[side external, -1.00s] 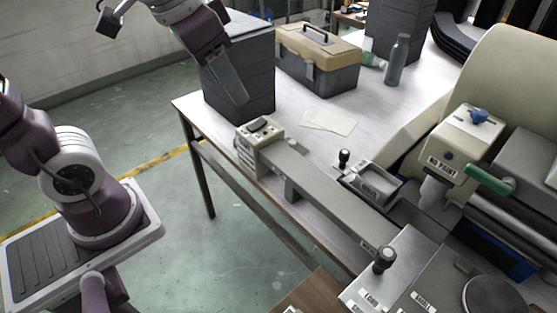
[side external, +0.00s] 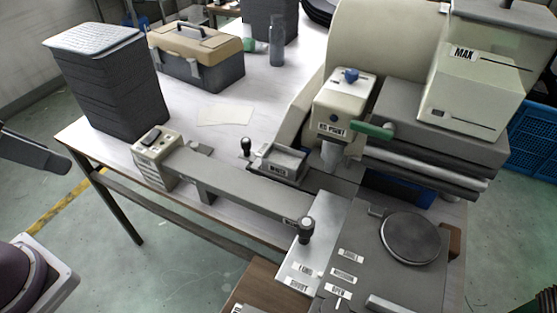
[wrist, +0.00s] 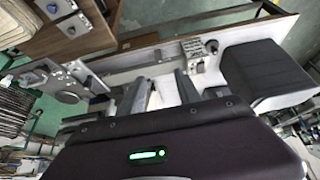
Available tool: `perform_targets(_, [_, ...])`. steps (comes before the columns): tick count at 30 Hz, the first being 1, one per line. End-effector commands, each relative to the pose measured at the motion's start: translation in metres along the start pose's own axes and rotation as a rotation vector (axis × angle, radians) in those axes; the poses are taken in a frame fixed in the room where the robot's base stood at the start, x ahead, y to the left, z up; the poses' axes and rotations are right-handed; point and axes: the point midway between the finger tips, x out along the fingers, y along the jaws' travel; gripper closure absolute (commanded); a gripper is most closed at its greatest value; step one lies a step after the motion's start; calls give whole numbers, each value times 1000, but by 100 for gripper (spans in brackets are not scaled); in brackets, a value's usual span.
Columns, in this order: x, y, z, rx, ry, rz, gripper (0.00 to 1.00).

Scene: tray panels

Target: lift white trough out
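A small grey open-topped trough (side external: 290,158) with a pale label on its front sits in the middle of the table, beside a black-knobbed lever; the label's lettering is too small to read surely. My gripper (side external: 38,155) shows only partly at the left edge of the side view, well away from the trough and left of the dark stack. In the wrist view my gripper (wrist: 160,82) has its two grey fingers apart, with a pale surface showing between them. I cannot pick out the trough surely in the wrist view.
A long grey beam (side external: 235,182) runs in front of the trough. A cream machine head with a green handle (side external: 372,130) stands close to its right. A tall dark stack (side external: 110,90) and a toolbox (side external: 200,65) stand behind left.

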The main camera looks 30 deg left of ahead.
Motion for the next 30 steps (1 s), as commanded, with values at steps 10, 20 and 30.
perform_targets(10, [0,0,0,0,0,0,60])
perform_targets(20, [0,0,0,0,0,0,33])
perform_targets(30, [0,7,-27,-99,-38,27,33])
